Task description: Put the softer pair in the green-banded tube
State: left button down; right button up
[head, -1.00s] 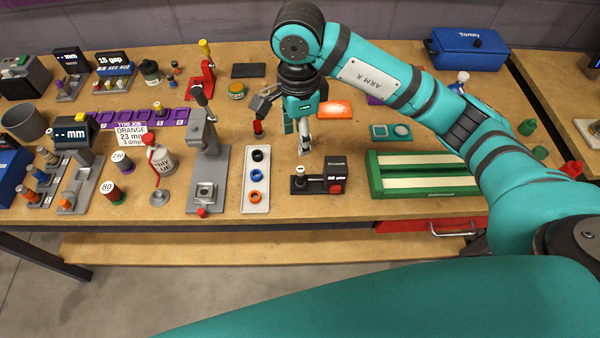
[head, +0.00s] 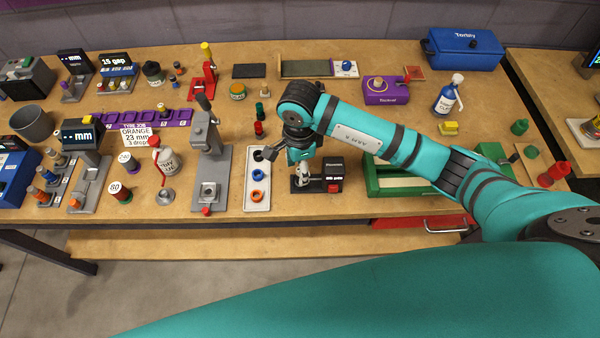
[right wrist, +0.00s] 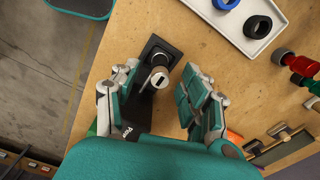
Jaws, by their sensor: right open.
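My right gripper (right wrist: 160,98) is open. In the right wrist view its fingers stand on either side of a small grey cylinder with a pale top (right wrist: 158,77), apart from it. The cylinder stands at the end of a black device (head: 329,176) with a small display and a red button. A cylinder labelled 80 (head: 120,192) shows red and green bands at the left. I cannot tell which pair is softer. My left gripper is not in view.
A white tray (head: 250,204) with black, blue and orange rings lies left of the gripper. A grey press (head: 208,168) stands beyond it. Small red and green cylinders stand behind the tray. A green-framed box (head: 374,187) lies just right of the black device.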

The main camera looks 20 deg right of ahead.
grip_shut()
jog(key=shift+r, duration=0.2)
dwell(0.3)
